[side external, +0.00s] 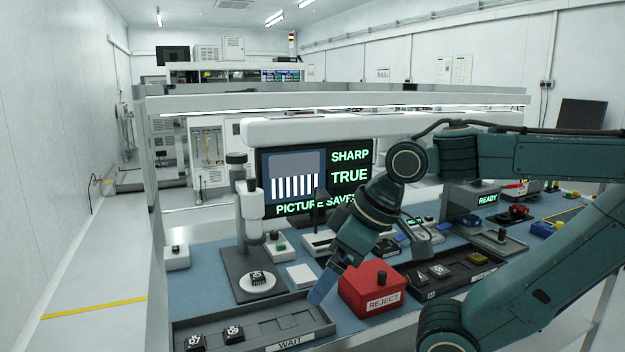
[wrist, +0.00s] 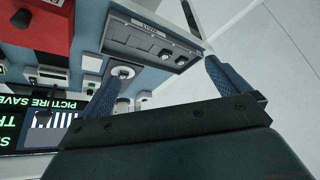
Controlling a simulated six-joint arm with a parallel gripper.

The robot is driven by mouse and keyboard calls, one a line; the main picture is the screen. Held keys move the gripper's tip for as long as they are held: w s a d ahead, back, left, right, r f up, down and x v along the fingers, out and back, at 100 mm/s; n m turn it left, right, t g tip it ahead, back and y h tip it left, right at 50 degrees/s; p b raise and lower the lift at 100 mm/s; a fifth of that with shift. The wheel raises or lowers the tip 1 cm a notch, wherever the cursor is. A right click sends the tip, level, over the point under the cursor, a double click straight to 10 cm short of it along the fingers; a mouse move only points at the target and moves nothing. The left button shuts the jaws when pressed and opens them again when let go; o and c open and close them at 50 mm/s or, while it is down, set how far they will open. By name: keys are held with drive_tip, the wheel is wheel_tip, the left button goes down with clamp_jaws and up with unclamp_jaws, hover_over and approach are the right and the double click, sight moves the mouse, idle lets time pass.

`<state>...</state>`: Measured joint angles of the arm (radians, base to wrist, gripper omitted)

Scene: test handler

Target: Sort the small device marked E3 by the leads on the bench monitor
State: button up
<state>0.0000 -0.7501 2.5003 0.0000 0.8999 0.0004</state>
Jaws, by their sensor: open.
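A small dark device (side external: 257,276) sits on the round white stage of a microscope-like stand (side external: 250,230); its mark is too small to read. The bench monitor (side external: 315,178) shows a grey body with several straight, parallel white leads, and the words SHARP, TRUE and PICTURE SAVED. In the wrist view my gripper's two fingers (wrist: 166,65) stand apart, with the white stage (wrist: 122,72) near one fingertip.
Two small dark devices (side external: 233,333) with white marks lie at the left of the WAIT tray. A sectioned tray (side external: 462,285) with several devices stands right of the REJECT box. A white pad (side external: 301,276) lies between stage and box. A READY unit (side external: 480,200) stands behind.

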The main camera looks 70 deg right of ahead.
drive_tip(key=c, duration=0.7)
drive_tip(key=shift+w+d+r, duration=0.1)
drive_tip(key=shift+w+r, duration=0.25)
drive_tip(key=c, duration=0.7)
drive_tip(key=w+r+m, duration=0.1)
drive_tip(key=w+d+r+m, duration=0.1)
drive_tip(key=w+r, duration=0.1)
drive_tip(key=shift+w+d+r, duration=0.15)
drive_tip(key=shift+w, duration=0.1)
clamp_jaws()
drive_tip(key=w+d+r+m, duration=0.2)
drive_tip(key=d+r+m, duration=0.1)
drive_tip(key=d, duration=0.3)
drive_tip(key=w+d+r+m+t, duration=0.1)
drive_tip(key=w+d+r+m, duration=0.1)
drive_tip(key=d, duration=0.4)
drive_tip(key=w+d+r+m+t+h, duration=0.1)
drive_tip(key=w+d+r+m, duration=0.2)
drive_tip(key=d+r, duration=0.3)
drive_tip(key=shift+w+d+m, duration=0.3)
drive_tip(key=shift+w, duration=0.2)
